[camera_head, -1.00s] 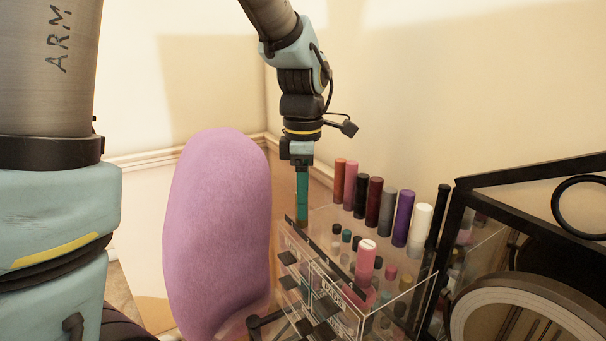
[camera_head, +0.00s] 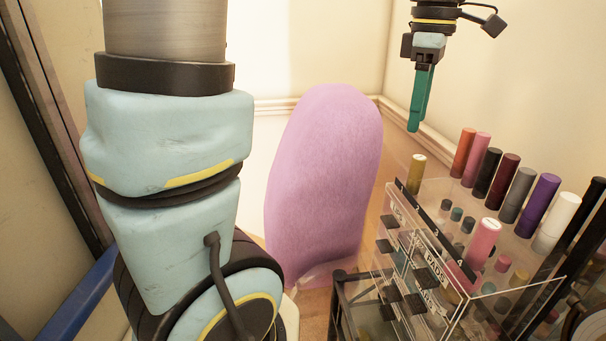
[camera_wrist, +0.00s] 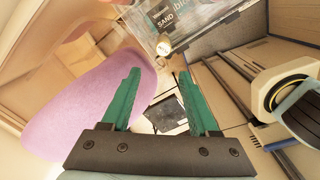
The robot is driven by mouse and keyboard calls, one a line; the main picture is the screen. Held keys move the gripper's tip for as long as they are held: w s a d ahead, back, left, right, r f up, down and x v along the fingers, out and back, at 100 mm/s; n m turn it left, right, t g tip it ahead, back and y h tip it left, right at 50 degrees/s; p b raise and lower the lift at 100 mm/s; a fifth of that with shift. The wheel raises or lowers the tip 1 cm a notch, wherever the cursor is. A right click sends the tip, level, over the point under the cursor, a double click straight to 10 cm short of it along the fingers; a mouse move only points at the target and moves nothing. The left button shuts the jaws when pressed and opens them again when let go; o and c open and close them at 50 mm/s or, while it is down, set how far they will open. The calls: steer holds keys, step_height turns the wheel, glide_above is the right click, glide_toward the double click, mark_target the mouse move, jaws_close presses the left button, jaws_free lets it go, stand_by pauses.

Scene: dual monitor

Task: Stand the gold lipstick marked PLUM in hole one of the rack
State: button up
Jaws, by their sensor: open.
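A gold lipstick (camera_head: 417,170) stands upright at the far left corner of the clear rack (camera_head: 520,290), at the far end of its black numbered strip (camera_head: 437,232). Its PLUM mark cannot be read, and its lower part is hidden behind the strip. My gripper (camera_head: 416,122) hangs above the lipstick, apart from it, with nothing held. In the wrist view my gripper (camera_wrist: 155,88) has its two green fingers spread wide. A round gold end (camera_wrist: 164,47), likely the lipstick's top, shows beyond them, beside a label reading SAND.
Several taller tubes (camera_head: 506,187) stand in a row along the rack's back. A pink lipstick (camera_head: 483,242) stands near the strip's near end, with small dark caps between. A large purple rounded object (camera_head: 325,180) stands left of the rack. A black frame is at the right.

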steer(key=a+f+m, duration=0.6)
steer(key=a+f, duration=0.2)
steer(key=a, duration=0.4)
steer(key=a+f+m+t, duration=0.1)
steer(key=a+f+m, duration=0.6)
steer(key=a+f, duration=0.2)
steer(key=a, duration=0.2)
steer(key=shift+a+m, duration=0.3)
steer(key=shift+a, duration=0.1)
steer(key=shift+f, duration=0.1)
